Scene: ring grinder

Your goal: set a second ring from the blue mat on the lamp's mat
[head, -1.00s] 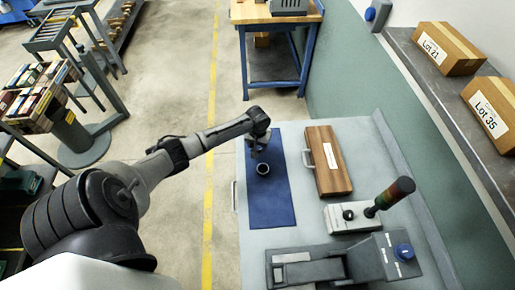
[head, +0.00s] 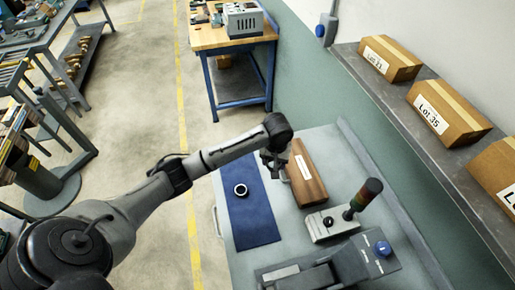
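The blue mat (head: 255,229) lies on the grey bench, and one dark ring (head: 241,190) with a pale centre lies on it. My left gripper (head: 272,170) points down near the far right edge of the blue mat, beside the wooden case. Its fingers are small and dark, so I cannot tell whether they are open or hold anything. My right gripper is out of view.
A brown wooden case (head: 307,178) with a white label lies between the blue mat and the wall. A grey device (head: 330,272) with a blue button (head: 383,249) fills the bench's near part. Boxes (head: 448,110) stand on the shelf at the right.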

